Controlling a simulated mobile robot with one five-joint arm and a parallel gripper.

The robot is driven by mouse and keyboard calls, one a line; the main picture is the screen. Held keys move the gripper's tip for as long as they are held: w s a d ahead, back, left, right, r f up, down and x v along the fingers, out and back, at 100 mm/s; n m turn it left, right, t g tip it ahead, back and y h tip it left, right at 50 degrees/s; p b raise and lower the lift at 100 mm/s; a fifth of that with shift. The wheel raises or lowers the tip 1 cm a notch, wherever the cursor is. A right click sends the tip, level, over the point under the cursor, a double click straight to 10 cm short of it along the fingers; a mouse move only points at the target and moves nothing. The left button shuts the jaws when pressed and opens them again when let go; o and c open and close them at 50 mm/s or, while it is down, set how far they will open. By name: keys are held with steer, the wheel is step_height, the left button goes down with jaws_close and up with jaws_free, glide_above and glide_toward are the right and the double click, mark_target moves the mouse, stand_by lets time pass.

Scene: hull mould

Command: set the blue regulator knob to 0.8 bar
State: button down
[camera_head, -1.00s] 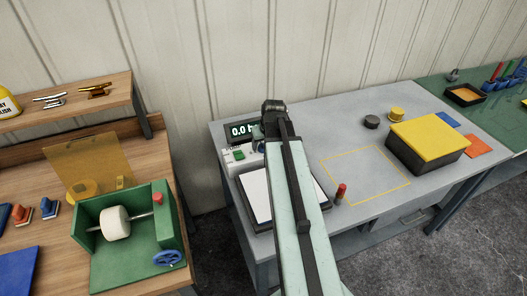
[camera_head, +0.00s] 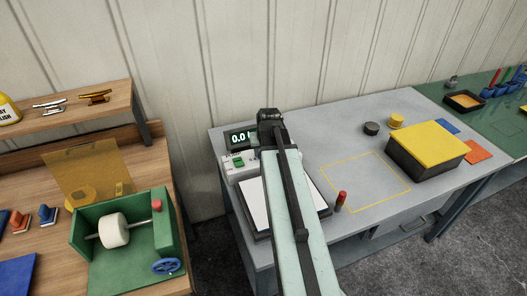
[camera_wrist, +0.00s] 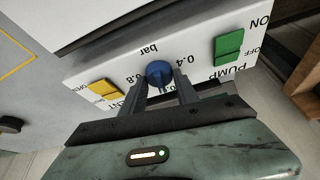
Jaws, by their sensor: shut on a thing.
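The blue regulator knob (camera_wrist: 159,74) is on the white control panel (camera_wrist: 205,62) in the wrist view. My gripper (camera_wrist: 160,84) is shut on the knob, with one dark finger on each side of it. Printed marks around the knob read "bar", "0.4" and a partly covered "0.8"; my fingers hide others. I cannot make out a pointer on the knob. In the head view the display (camera_head: 239,138) shows "0.0", its right part hidden by my arm. The knob is hidden there behind my arm.
A green pump switch (camera_wrist: 229,46) and a yellow switch (camera_wrist: 105,91) flank the knob. A white-topped plate (camera_head: 255,200), a red-tipped cylinder (camera_head: 341,200) and a yellow-lidded black box (camera_head: 425,150) are on the grey table.

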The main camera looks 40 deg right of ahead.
steer(key=m+g+h, duration=0.1)
steer(key=m, duration=0.3)
steer(key=shift+w+a, duration=0.1)
steer(key=m+g+h, duration=0.1)
steer(key=m, duration=0.3)
steer(key=shift+w, duration=0.15)
steer(key=m+g, duration=0.1)
steer(key=m, duration=0.3)
steer(key=shift+w+m+g+h, duration=0.1)
steer(key=shift+m+g+h, duration=0.2)
steer(key=shift+g+h, duration=0.1)
steer(key=shift+a+m+g, duration=0.1)
steer(key=shift+m+g, duration=0.7)
steer(key=shift+m, duration=1)
steer(key=c, duration=0.9)
jaws_free()
steer(key=shift+r, duration=0.1)
